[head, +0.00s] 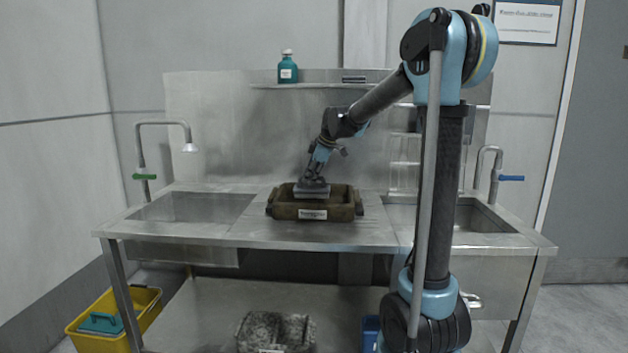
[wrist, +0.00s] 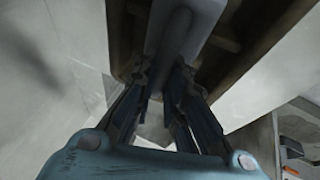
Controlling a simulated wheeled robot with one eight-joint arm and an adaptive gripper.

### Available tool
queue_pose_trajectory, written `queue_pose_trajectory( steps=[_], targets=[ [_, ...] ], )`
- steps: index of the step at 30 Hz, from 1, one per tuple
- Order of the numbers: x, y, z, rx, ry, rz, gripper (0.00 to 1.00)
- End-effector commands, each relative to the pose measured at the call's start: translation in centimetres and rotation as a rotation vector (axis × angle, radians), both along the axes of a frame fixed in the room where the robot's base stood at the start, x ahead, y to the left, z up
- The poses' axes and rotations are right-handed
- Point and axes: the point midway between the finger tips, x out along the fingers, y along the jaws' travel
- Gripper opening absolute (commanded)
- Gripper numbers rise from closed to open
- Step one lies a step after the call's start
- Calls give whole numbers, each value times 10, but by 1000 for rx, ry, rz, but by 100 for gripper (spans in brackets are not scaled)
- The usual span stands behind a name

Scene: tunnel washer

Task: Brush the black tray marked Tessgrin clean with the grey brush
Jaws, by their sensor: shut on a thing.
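A dark tray (head: 283,210) stands on the steel counter between two sinks. It looks brown and soiled, and a white label (head: 313,214) is on its front; its writing is too small to read surely. My gripper (head: 314,181) is shut on the grey brush (head: 312,193), above and partly within the tray's opening. Whether the bristles touch the tray floor is hidden. In the wrist view, my gripper's fingers (wrist: 167,75) close around the grey brush's handle (wrist: 182,25), with the tray (wrist: 236,45) behind it.
The left sink (head: 190,207) and right sink (head: 472,217) flank the tray. A teal bottle (head: 287,68) stands on the upper shelf. Below are a speckled tray (head: 272,328), a yellow bin (head: 147,305) holding a teal item, and a blue container (head: 370,331). Taps stand at both sides.

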Motion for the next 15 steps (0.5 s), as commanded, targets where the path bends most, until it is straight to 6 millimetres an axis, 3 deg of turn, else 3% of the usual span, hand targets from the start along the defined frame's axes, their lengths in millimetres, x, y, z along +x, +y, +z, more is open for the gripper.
queue_pose_trajectory(
  steps=[15],
  targets=[
    [1, 36, -2, 1, 0, 0, 0]
  ],
)
